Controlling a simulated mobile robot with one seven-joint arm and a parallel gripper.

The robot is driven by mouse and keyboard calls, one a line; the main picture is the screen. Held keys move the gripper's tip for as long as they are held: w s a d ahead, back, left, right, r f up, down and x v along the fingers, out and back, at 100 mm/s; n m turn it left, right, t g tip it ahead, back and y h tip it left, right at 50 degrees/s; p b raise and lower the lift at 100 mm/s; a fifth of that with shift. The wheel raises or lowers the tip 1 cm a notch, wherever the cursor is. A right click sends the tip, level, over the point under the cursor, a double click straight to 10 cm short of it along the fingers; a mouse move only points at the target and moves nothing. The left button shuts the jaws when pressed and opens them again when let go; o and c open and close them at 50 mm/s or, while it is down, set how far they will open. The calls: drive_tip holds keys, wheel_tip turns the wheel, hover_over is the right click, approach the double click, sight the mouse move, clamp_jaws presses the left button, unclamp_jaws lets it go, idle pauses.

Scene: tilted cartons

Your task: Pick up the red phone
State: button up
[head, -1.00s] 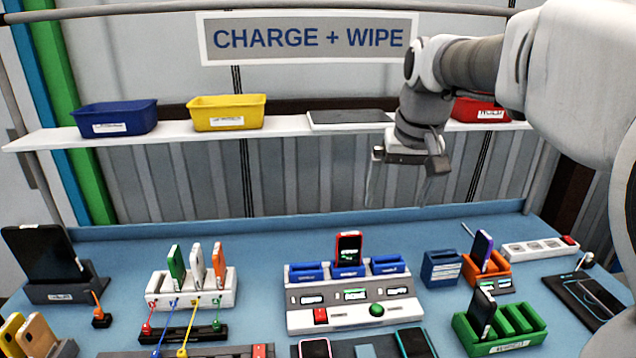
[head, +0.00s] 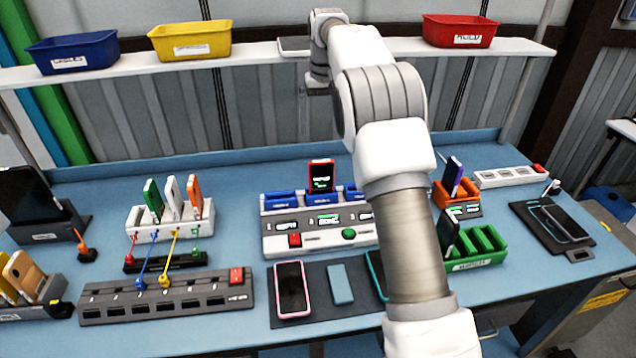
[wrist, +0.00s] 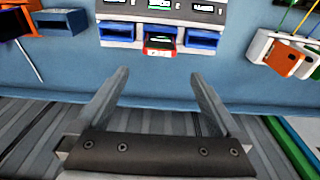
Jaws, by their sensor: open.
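The red phone (head: 321,177) stands upright in the middle blue slot of a white charging dock (head: 275,243), its lit dark screen facing the head camera. In the wrist view the red phone (wrist: 159,50) shows end-on between two empty blue slots. My gripper (wrist: 160,75) is open and empty, its two fingers spread either side of the phone's line and apart from it. In the head view my gripper is small and mostly hidden by my arm, up near the shelf, behind and above the phone.
A green rack (head: 483,245) and an orange holder (head: 463,205) with a purple phone stand right of the dock. A white rack (head: 170,220) holds several phones on the left. A pink-edged phone (head: 292,290) lies in front. The shelf (head: 270,52) holds coloured bins.

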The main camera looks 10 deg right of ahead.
sight(321, 161)
drive_tip(key=f, duration=0.4)
drive_tip(key=w+f, duration=0.1)
drive_tip(key=f, duration=0.7)
drive_tip(key=shift+w+a+f, duration=0.1)
drive_tip(key=shift+w+f, duration=0.15)
drive_tip(key=shift+w, duration=0.15)
drive_tip(key=shift+w+f+p, duration=0.15)
drive_tip(key=shift+f+p, duration=0.25)
drive_tip(key=shift+f, duration=0.95)
drive_tip(key=shift+w+f+p, duration=0.1)
drive_tip(key=shift+f+p, duration=0.3)
drive_tip(key=shift+f, duration=0.9)
drive_tip(key=shift+r, duration=0.1)
drive_tip(key=c, duration=1.4)
wheel_tip(321, 161, up, 10)
drive_tip(key=shift+b, duration=0.5)
